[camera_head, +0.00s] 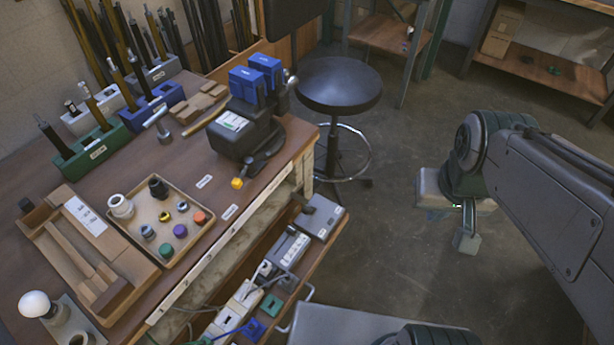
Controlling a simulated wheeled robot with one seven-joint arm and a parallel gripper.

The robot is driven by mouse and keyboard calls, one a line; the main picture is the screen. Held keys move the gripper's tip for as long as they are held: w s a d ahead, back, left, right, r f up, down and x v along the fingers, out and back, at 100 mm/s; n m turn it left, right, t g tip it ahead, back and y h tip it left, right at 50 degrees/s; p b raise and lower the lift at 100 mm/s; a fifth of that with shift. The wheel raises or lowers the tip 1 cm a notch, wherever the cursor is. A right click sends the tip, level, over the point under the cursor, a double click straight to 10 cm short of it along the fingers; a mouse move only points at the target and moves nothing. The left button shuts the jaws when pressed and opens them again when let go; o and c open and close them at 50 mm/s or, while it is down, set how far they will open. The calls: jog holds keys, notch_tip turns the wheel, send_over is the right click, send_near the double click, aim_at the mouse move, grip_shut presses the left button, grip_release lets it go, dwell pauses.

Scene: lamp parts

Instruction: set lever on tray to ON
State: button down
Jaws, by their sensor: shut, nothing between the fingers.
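My gripper (466,241) is at the right of the head view, shut and empty, in the open air over the floor and well apart from the workbench. A low shelf or tray (322,262) along the bench's front edge carries several small devices. Among them are a grey box (320,215), a white-topped unit (289,250) and a pale unit with a small upright part (262,270), which may be a lever. I cannot make out the lever's position or an ON mark.
A black stool (339,84) stands behind the shelf. The floor (400,255) between the shelf and my gripper is clear.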

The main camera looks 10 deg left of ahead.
notch_tip(320, 180, down, 8)
jog(key=w+a+n+g+h+b, duration=0.25)
jog(key=n+h, duration=0.35)
jog(key=n, duration=0.4)
jog(key=n+t+y+b, duration=0.3)
jog(key=n+t, duration=0.9)
jog(key=n, duration=1.1)
send_near(309, 211)
jog(key=s+a, duration=0.1)
jog(key=s, duration=0.1)
jog(key=s+a, duration=0.1)
jog(key=shift+s+a, duration=0.1)
jog(key=shift+s, duration=0.3)
jog(key=p+x, duration=0.1)
jog(key=x, duration=0.9)
jog(key=shift+r+g, duration=0.15)
jog(key=shift+g, duration=0.2)
